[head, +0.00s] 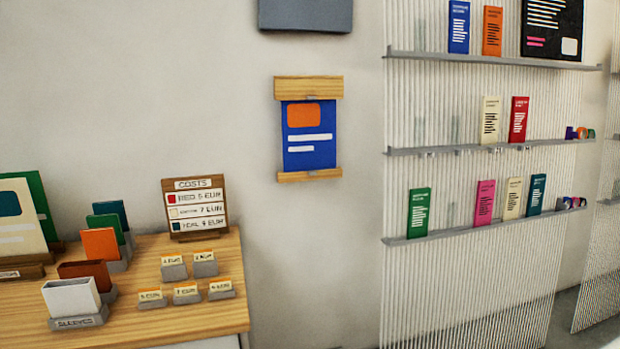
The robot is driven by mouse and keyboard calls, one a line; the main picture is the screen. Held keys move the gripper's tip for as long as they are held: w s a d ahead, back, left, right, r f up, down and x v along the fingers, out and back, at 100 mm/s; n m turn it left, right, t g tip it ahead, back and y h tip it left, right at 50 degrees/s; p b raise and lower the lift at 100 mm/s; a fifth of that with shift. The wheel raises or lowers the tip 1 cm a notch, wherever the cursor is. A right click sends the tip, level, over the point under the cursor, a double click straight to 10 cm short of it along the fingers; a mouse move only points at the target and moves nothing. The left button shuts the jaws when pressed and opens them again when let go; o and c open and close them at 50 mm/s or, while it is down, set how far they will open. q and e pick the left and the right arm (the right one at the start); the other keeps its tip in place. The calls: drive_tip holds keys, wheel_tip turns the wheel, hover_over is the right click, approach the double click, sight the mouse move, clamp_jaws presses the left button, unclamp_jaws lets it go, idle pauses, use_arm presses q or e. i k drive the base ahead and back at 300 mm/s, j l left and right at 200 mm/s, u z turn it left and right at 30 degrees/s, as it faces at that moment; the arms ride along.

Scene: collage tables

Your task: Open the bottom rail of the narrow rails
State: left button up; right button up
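A pair of narrow wooden rails hangs on the wall at the middle of the head view. The top rail (308,88) is the thicker-looking one. The bottom rail (309,175) is a thin light-wood strip and sits against the lower edge of a blue poster (310,155). The poster has an orange block and white lines, and hangs flat between the two rails. A small grey piece shows at the middle of the bottom rail; whether the rail is latched is too small to tell. Neither of my grippers is in view.
A wooden table (215,320) at the lower left bears a costs board (196,206), card holders and price tags. A ribbed wall rack (470,180) with grey shelves of cards stands at the right. A grey panel (305,14) hangs above. The wall below the rails is bare.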

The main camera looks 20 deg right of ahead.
sight(296, 176)
drive_tip(key=i+l, duration=0.9)
drive_tip(key=i, duration=0.05)
